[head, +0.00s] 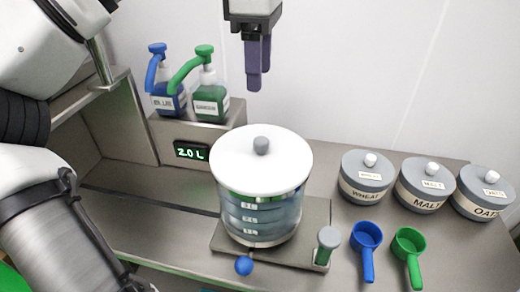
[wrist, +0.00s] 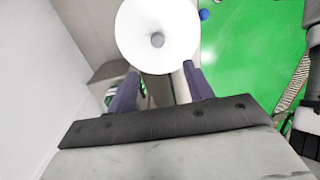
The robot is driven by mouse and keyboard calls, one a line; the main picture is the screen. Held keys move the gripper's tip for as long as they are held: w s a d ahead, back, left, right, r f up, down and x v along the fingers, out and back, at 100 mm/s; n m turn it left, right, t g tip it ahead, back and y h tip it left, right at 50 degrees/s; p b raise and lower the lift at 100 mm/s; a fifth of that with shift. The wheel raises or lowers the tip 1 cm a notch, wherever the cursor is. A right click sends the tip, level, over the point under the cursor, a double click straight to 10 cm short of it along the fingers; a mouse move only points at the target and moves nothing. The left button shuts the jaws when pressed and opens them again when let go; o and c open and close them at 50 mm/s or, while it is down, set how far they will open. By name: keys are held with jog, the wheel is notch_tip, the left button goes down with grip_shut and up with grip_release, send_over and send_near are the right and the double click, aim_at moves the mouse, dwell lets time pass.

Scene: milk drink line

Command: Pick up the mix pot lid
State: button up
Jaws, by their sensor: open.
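The mix pot lid (head: 240,165) is a white disc with a grey knob (head: 261,145), and it lies on top of the clear mix pot (head: 262,216). The pot holds bluish liquid and stands on a metal plate. My gripper (head: 257,82) is above the lid, fingers pointing down, with no contact. In the wrist view the lid (wrist: 133,25) and its knob (wrist: 157,40) lie beyond the tips of my open fingers (wrist: 158,80). Nothing is between the fingers.
Blue (head: 169,95) and green (head: 209,99) pump bottles stand behind left, by a display (head: 191,152) reading 2.0 L. Lidded WHEAT (head: 364,190), MALT (head: 421,199) and OATS (head: 482,208) canisters stand right. Blue (head: 367,238) and green (head: 409,245) scoops lie before them.

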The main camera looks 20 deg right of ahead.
send_over(261, 140)
jog(key=f, duration=0.8)
jog(key=shift+a, duration=0.2)
jog(key=shift+d+f+p, duration=0.2)
jog(key=shift+f+p, duration=0.75)
jog(key=shift+f, duration=1.7)
grip_shut()
